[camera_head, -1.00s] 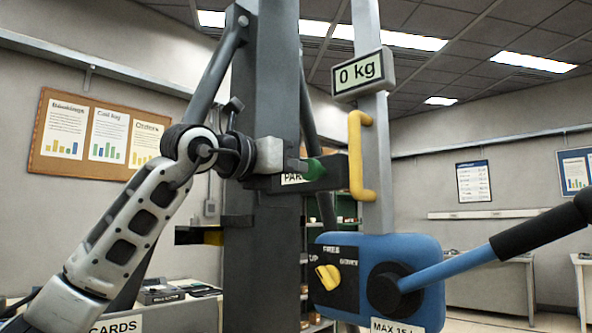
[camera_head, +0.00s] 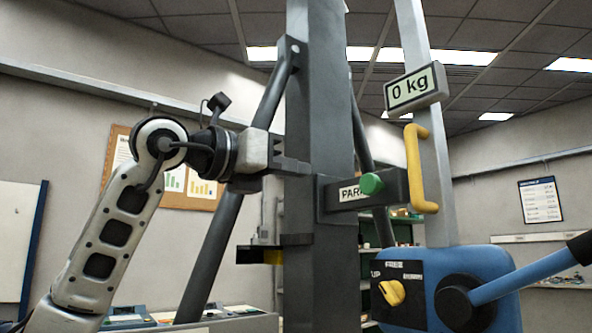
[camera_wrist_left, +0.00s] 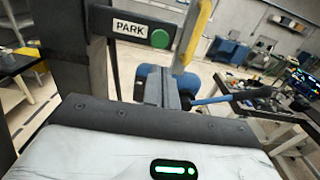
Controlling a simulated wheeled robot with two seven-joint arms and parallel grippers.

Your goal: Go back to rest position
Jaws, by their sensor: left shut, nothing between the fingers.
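My left gripper (camera_head: 302,167) is shut and empty. In the head view its tips lie left of the green button (camera_head: 371,184), apart from it in the picture. In the left wrist view the closed fingers (camera_wrist_left: 168,92) point forward, below the green button (camera_wrist_left: 160,38) and the PARK label (camera_wrist_left: 132,28). The button sits on a dark bracket (camera_head: 395,190) fixed to a thick grey column (camera_head: 320,110). My right gripper is not in view.
A yellow handle (camera_head: 413,165) and a "0 kg" display (camera_head: 415,90) are on a metal post. Below is a blue box (camera_head: 490,262) with a yellow knob (camera_head: 392,292) and a lever (camera_head: 525,275). A slanted grey brace (camera_head: 215,250) stands behind my arm.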

